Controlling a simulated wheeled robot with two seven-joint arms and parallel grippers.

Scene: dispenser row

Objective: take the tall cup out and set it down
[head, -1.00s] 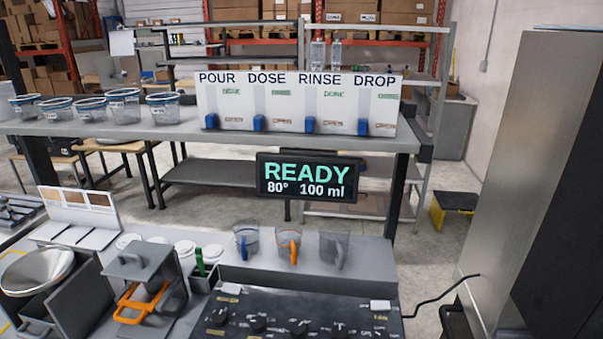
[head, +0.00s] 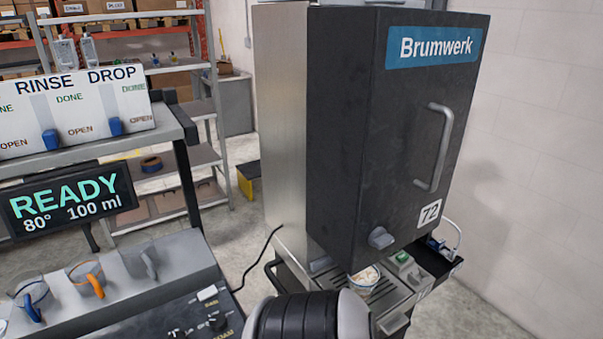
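A clear cup (head: 364,282) with pale, whitish contents stands on the drip tray under the black Brumwerk machine (head: 385,130). Its upper part shows below the machine's grey knob; its lower part is hard to make out, so I cannot tell its full height. A dark ribbed part of my own arm comes in at the bottom edge, in front of and below the cup. Neither of my grippers shows in the head view, and nothing is seen holding the cup.
The slatted drip tray (head: 400,293) carries a small green-topped item (head: 402,258) right of the cup. A control panel (head: 190,325) and several measuring cups with handles are at lower left. A READY display (head: 68,203) hangs at left. A white wall closes the right side.

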